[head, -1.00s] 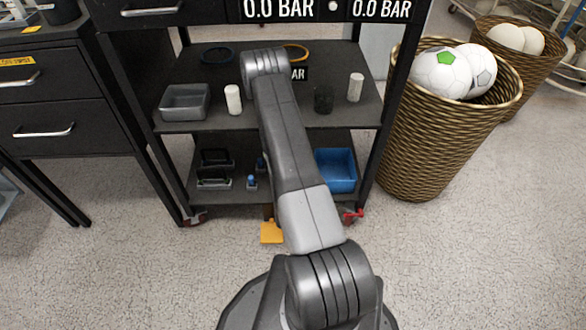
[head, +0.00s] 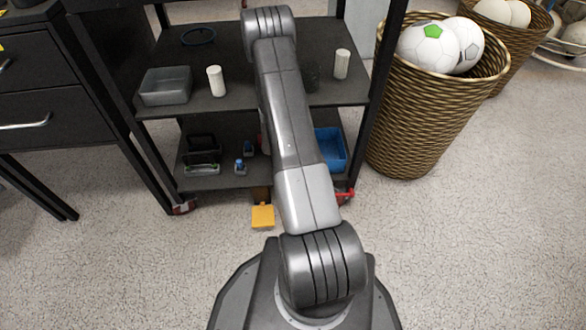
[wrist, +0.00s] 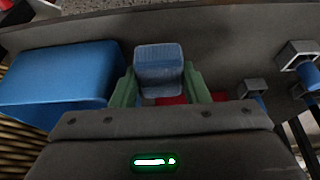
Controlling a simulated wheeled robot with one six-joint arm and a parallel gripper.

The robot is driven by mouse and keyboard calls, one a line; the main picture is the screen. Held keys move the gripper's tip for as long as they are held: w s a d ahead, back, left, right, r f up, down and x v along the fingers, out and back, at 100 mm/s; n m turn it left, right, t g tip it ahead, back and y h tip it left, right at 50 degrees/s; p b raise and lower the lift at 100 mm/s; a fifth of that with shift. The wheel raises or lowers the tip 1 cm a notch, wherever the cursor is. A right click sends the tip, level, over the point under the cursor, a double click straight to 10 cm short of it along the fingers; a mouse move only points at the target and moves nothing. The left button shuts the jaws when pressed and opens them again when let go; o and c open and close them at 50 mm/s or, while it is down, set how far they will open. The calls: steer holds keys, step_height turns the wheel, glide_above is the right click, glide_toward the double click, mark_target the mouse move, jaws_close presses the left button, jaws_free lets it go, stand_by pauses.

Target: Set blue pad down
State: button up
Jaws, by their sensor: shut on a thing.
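In the wrist view, a pale blue pad (wrist: 158,62) sits between the two green fingers of my gripper (wrist: 158,82), which is shut on it. The pad is over the dark lower shelf (wrist: 222,35); I cannot tell whether it touches the shelf. Something red shows just below the pad, between the fingers. In the head view, my arm hides the gripper and the pad.
A blue bin (wrist: 60,85) stands left of the pad; it also shows in the head view (head: 329,149). Small grey-and-blue fixtures (wrist: 300,62) stand at the right. The upper shelf (head: 245,91) holds a grey tray (head: 165,86) and white cylinders (head: 216,81).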

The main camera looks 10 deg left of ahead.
steer(key=shift+w+a, duration=0.1)
steer(key=shift+w, duration=0.15)
steer(key=shift+w+f, duration=0.15)
steer(key=shift+f, duration=0.1)
step_height(320, 180, down, 3)
steer(key=shift+f+b, duration=0.1)
steer(key=shift+b, duration=0.9)
steer(key=o, duration=0.7)
steer(key=shift+c, duration=0.2)
steer(key=p+v, duration=0.3)
steer(key=v, duration=0.9)
steer(key=shift+p, duration=0.3)
